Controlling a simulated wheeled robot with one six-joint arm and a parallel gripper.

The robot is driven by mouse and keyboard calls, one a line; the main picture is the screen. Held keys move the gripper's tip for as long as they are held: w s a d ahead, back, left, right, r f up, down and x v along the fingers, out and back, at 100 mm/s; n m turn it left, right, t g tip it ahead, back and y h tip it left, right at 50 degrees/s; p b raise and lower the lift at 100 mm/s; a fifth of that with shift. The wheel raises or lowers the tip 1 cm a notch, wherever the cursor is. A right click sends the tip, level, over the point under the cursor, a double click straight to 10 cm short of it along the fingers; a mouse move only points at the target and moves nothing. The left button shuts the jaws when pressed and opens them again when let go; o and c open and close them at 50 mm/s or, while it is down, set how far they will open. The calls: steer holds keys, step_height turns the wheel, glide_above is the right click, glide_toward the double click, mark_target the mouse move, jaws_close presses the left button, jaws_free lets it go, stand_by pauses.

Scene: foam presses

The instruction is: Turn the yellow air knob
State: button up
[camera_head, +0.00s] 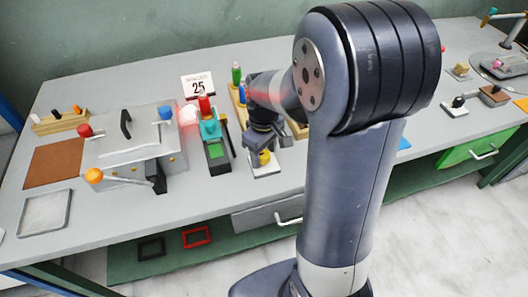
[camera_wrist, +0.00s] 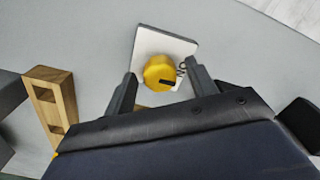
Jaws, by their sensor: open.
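The yellow air knob (camera_wrist: 159,72) is a round knob with a dark mark on its face. It sits on a white plate (camera_wrist: 177,43) on the grey table. In the wrist view my gripper (camera_wrist: 160,82) is open, with one dark finger on each side of the knob and a gap beside it. I cannot tell whether either finger touches it. In the head view my gripper (camera_head: 266,142) points down over the knob (camera_head: 265,157), which shows small and partly covered beneath it.
A wooden block with square holes (camera_wrist: 50,98) stands left of my gripper in the wrist view. In the head view a teal and dark device with a red top (camera_head: 212,135) stands just left, and a grey press with an orange-tipped lever (camera_head: 150,140) stands further left.

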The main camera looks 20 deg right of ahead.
steer(key=shift+f, duration=0.15)
steer(key=shift+c, duration=0.2)
steer(key=c, duration=0.9)
steer(key=shift+c, duration=0.2)
steer(key=shift+m, duration=0.3)
steer(key=m, duration=0.8)
steer(key=shift+m+p, duration=0.3)
steer(key=shift+m, duration=0.1)
steer(key=m, duration=0.4)
steer(key=shift+m, duration=2.2)
